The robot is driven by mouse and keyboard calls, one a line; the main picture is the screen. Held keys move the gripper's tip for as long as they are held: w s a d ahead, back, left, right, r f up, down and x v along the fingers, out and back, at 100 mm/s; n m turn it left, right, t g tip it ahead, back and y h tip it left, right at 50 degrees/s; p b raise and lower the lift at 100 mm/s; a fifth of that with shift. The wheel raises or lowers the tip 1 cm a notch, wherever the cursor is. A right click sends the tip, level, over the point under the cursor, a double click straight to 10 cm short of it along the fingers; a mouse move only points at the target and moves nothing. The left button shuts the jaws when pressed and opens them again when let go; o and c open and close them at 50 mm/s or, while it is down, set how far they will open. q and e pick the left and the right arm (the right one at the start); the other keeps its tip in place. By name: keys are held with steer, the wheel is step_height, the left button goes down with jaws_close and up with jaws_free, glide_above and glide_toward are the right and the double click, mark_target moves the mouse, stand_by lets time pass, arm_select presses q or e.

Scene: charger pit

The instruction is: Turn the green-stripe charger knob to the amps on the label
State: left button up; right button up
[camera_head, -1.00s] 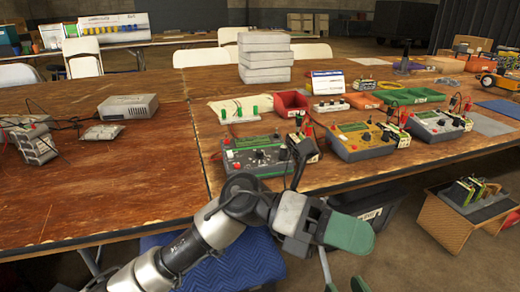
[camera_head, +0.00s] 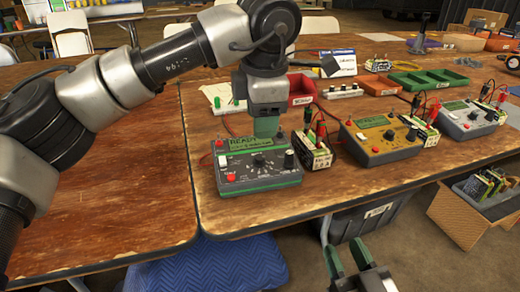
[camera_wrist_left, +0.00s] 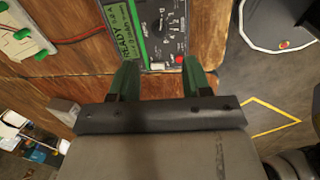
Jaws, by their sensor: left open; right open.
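The green-stripe charger (camera_head: 240,183) is a dark box with a green stripe, a lit green READY display, a black dial knob (camera_head: 258,160) with markings around it, a second black knob (camera_head: 289,159) and a red button. My left gripper (camera_head: 267,126) is above the charger's back edge, fingers pointing down. In the left wrist view it is open (camera_wrist_left: 161,72) and empty, with the charger (camera_wrist_left: 167,28) and dial knob (camera_wrist_left: 155,28) beyond its fingertips. A battery pack (camera_head: 316,158) with a label stands right of the charger; its print is unreadable. My right gripper (camera_head: 347,253) is open and empty, low before the table.
A yellow charger (camera_head: 375,158) and a grey charger (camera_head: 462,128) stand to the right with packs and cables. Red (camera_head: 299,99) and green (camera_head: 430,82) trays lie behind. The left table (camera_head: 120,190) has bare wood. A box of boards (camera_head: 455,215) sits at lower right.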

mark_target(260, 157)
arm_select(q)
steer(key=f, duration=0.2)
steer(key=w+f+b, duration=0.1)
steer(key=f, duration=0.2)
steer(key=f+b, duration=0.1)
steer(key=f, duration=0.2)
steer(key=shift+w+a, duration=0.1)
steer(key=shift+w, duration=0.15)
steer(key=shift+w+f, duration=0.1)
steer(key=shift+f, duration=0.4)
arm_select(e)
steer(key=s+r+t+y, duration=0.2)
steer(key=s+r+t, duration=0.1)
steer(key=r+t, duration=0.3)
steer(key=shift+s+r+t+y, duration=0.2)
steer(key=shift+s+t+y, duration=0.1)
steer(key=shift+s+t, duration=0.1)
steer(key=shift+a, duration=0.1)
